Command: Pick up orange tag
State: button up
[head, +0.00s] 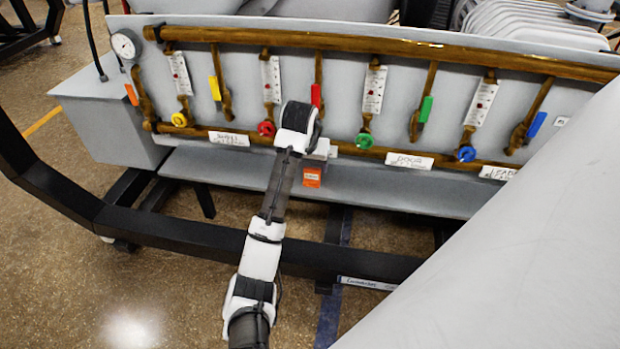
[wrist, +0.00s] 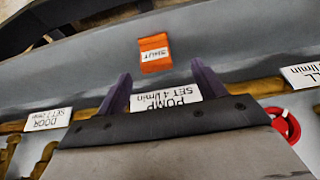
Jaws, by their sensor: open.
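The orange tag (head: 312,177) is a small rectangle with a white label patch. In the head view it shows against the grey ledge below the pipe panel, just below and right of the end of my arm. In the wrist view the orange tag (wrist: 154,53) appears upright with its print inverted, beyond the fingertips and roughly between them. My gripper (wrist: 161,70) is open, with two dark fingers apart and nothing between them. The tag looks clear of the fingers; the exact depth gap cannot be told. In the head view my arm mostly hides the gripper.
The panel carries brown pipes (head: 400,45), coloured valve handles and round knobs, including a red knob (wrist: 286,126) near my gripper. A white PUMP label (wrist: 166,97) lies behind the fingers. A dark frame beam (head: 170,228) runs below the ledge (head: 400,187). A large pale surface (head: 530,240) fills the lower right.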

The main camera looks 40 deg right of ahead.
aim_at(312, 172)
jog(key=x, duration=0.5)
jog(key=p+x, duration=0.1)
jog(key=x, duration=0.1)
jog(key=shift+s+d+f, duration=0.15)
jog(key=shift+s+d, duration=0.1)
jog(key=shift+c, duration=0.3)
jog(key=c, duration=1)
